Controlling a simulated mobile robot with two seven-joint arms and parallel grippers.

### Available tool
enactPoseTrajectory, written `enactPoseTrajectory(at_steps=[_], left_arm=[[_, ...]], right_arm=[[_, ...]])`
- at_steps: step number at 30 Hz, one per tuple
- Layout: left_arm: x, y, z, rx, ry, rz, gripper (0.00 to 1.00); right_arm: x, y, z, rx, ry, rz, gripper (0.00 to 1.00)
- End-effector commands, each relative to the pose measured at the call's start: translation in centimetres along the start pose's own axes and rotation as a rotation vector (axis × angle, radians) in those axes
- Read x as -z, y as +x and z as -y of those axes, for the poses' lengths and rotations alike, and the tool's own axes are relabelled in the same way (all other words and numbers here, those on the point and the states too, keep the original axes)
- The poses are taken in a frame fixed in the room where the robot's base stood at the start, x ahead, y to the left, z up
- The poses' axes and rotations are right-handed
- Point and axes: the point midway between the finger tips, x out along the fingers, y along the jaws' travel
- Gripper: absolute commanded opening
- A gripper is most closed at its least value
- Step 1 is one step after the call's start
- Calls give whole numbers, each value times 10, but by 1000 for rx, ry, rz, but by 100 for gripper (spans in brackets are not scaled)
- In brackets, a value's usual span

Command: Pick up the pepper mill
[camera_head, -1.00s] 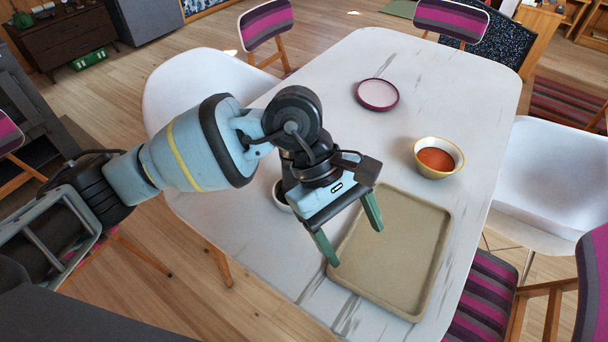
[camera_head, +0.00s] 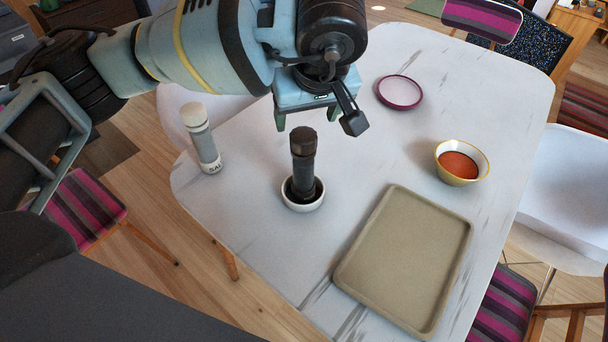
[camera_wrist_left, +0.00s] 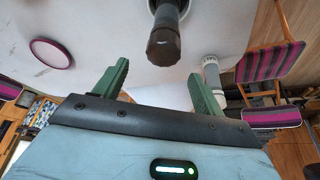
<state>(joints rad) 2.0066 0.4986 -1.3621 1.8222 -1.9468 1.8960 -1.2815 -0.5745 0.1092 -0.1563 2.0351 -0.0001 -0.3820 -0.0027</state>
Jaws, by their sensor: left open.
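The pepper mill (camera_head: 303,165) is dark, with a brown faceted top, and stands upright in a small white bowl (camera_head: 302,204) on the table. It also shows in the left wrist view (camera_wrist_left: 165,38), beyond the fingers and apart from them. My left gripper (camera_head: 308,122) is open and empty, above and behind the mill in the head view. Its green fingers (camera_wrist_left: 160,85) stand apart in the left wrist view. My right gripper is not in view.
A white and grey salt shaker (camera_head: 201,138) stands left of the mill near the table edge. A beige tray (camera_head: 405,260) lies at the right front. A bowl of red food (camera_head: 461,162) and a purple-rimmed plate (camera_head: 399,92) lie further right.

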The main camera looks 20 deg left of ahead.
Motion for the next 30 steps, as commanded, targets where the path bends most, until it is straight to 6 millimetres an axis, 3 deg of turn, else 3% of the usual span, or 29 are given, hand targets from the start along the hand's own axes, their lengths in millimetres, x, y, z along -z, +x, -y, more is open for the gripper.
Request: enactPoseTrajectory(at_steps=[10, 21, 27, 30], left_arm=[[-2, 15, 1, 1, 0, 2, 70], [-8, 59, 3, 0, 0, 3, 70], [-8, 60, 3, -1, 0, 2, 70], [-8, 60, 3, -1, 0, 2, 60]], right_arm=[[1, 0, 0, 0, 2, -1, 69], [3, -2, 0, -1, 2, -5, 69], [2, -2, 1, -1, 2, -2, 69], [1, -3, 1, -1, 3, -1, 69]])
